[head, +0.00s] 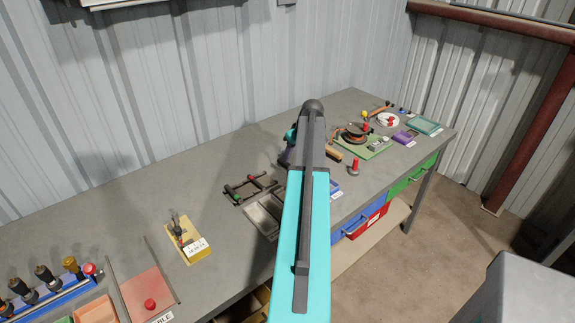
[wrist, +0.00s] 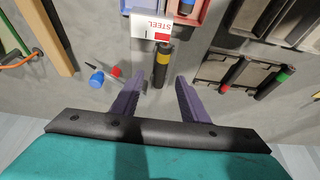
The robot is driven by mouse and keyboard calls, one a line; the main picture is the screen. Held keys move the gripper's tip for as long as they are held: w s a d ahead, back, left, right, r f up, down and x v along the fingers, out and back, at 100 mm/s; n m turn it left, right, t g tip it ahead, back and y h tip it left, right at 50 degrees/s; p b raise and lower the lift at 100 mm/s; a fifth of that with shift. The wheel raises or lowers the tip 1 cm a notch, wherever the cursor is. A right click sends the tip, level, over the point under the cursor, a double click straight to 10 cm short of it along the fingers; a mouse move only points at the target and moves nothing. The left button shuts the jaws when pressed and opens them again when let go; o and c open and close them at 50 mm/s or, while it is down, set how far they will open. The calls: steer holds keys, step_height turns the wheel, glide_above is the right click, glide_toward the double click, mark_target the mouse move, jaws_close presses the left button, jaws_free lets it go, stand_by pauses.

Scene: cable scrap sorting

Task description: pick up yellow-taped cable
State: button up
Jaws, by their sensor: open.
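The yellow-taped cable (wrist: 162,65) is a short black piece with a yellow band. In the wrist view it lies on the grey bench just below the STEEL label (wrist: 151,26). My gripper (wrist: 158,88) is open, with its two purple fingers pointing toward the cable. The cable's near end is between or just beyond the fingertips; I cannot tell the height gap. Nothing is held.
Black pieces with red (wrist: 232,73) and green (wrist: 276,82) bands lie at right by a dark frame. A blue-capped piece (wrist: 97,78) lies left, near a wooden bar (wrist: 45,35). Trays stand beyond the label. A yellow stand (head: 187,240) is on the bench (head: 130,215).

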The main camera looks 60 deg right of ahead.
mark_target(288, 164)
steer(key=shift+w+f, duration=0.15)
steer(key=shift+f, duration=0.2)
steer(key=shift+p+x, duration=1.55)
steer(key=shift+x, duration=1)
steer(key=shift+w+a, duration=0.1)
jaws_close()
steer(key=shift+r, duration=0.15)
steer(key=shift+r+b, duration=0.9)
steer(key=shift+r, duration=0.15)
steer(key=s+a+r+b, duration=0.1)
steer(key=s+b, duration=0.1)
steer(key=s, duration=0.3)
steer(key=s+a+b, duration=0.2)
steer(key=s, duration=0.3)
steer(key=s+a+r+b, duration=0.1)
steer(key=s+a, duration=0.1)
steer(key=s, duration=0.3)
steer(key=shift+s+r+b, duration=0.15)
steer(key=shift+r+b, duration=0.15)
steer(key=shift+b, duration=0.1)
